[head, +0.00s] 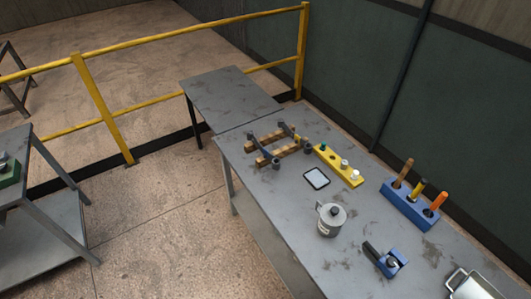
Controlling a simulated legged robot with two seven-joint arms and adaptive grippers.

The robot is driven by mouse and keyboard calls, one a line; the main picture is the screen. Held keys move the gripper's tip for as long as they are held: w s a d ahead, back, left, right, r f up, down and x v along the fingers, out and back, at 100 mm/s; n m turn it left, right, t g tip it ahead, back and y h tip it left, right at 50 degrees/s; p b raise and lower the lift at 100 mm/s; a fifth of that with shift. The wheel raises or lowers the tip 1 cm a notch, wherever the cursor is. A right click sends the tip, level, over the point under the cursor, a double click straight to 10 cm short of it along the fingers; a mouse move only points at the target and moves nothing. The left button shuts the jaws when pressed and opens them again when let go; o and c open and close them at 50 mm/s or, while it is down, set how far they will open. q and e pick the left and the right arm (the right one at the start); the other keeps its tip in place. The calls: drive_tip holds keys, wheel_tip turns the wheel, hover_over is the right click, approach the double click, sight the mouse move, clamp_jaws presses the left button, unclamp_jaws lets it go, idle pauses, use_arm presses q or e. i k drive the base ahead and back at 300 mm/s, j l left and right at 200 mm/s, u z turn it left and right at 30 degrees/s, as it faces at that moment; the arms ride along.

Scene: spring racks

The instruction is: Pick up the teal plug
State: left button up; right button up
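The teal plug (323,147) is small and dark teal. It appears to stand upright at the far left end of a yellow rack (333,165) on the grey workbench (258,205). A grey plug (344,163) and a whitish plug (355,174) stand in the same rack, nearer the right end. Neither of my grippers is in view.
A yellow railing (190,91) runs behind.

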sight(323, 147)
drive_tip(key=z, duration=0.5)
drive_tip(key=i+j+z, duration=0.15)
drive_tip(key=j+z, duration=0.15)
drive_tip(key=i+j+z, duration=0.15)
drive_tip(key=j+z, duration=0.2)
drive_tip(key=i+j+z, duration=0.1)
drive_tip(key=j+z, duration=0.55)
drive_tip(key=i+j, duration=0.05)
